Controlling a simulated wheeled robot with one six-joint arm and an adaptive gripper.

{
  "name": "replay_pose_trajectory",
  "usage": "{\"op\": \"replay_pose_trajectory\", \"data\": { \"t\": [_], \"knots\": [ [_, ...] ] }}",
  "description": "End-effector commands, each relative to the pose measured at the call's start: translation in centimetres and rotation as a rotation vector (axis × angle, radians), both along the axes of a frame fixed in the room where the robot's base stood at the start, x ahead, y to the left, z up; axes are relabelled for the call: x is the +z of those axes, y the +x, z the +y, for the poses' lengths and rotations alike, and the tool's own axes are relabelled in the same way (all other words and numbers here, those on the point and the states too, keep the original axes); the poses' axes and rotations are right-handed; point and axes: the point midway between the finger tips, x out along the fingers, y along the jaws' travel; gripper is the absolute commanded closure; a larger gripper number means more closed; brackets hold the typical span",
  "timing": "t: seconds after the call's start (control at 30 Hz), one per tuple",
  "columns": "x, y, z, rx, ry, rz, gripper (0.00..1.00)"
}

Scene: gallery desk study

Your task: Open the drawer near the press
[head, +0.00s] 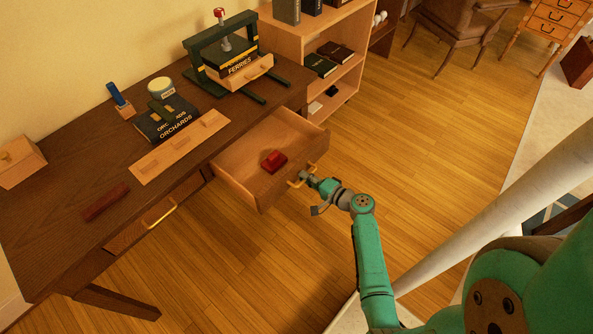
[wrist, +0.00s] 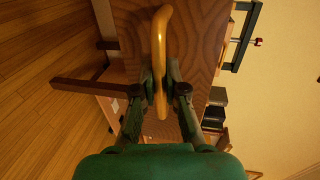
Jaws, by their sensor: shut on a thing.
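The drawer (head: 232,162) at the desk's right end, near the press, stands well out from the desk. A red object (head: 273,160) lies inside it. The green press (head: 222,58) stands on the desk above and behind the drawer, with dark books and a wooden piece in it. My gripper (head: 308,178) is at the drawer's front. In the wrist view my gripper (wrist: 160,88) has its fingers on both sides of the brass handle (wrist: 162,30), shut on it. The wooden drawer front (wrist: 203,40) fills much of that view behind the handle.
A second drawer with a brass handle (head: 160,214) is closed at the left of the desk (head: 60,215). Books (head: 168,120), a jar (head: 162,88) and a wooden strip (head: 180,145) lie on top. A bookshelf (head: 343,75) stands behind. The floor right of the open drawer is clear.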

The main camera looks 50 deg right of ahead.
Motion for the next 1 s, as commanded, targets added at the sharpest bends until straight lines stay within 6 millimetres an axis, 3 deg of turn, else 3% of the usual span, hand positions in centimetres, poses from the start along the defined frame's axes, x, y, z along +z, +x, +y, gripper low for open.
{"op": "replay_pose_trajectory", "data": {
  "t": [0.2,0.57,0.6,0.7,1.0],
  "knots": [
    [-0.10,-1.21,-0.04,-0.001,0.002,0.002,1.00],
    [-0.11,-1.28,-0.05,-0.001,0.001,0.002,1.00],
    [-0.10,-1.28,-0.05,-0.001,0.001,0.002,0.82],
    [-0.08,-1.26,-0.05,-0.001,0.001,0.001,0.63],
    [-0.02,-1.37,-0.08,-0.001,0.001,0.000,0.63]
  ]
}}
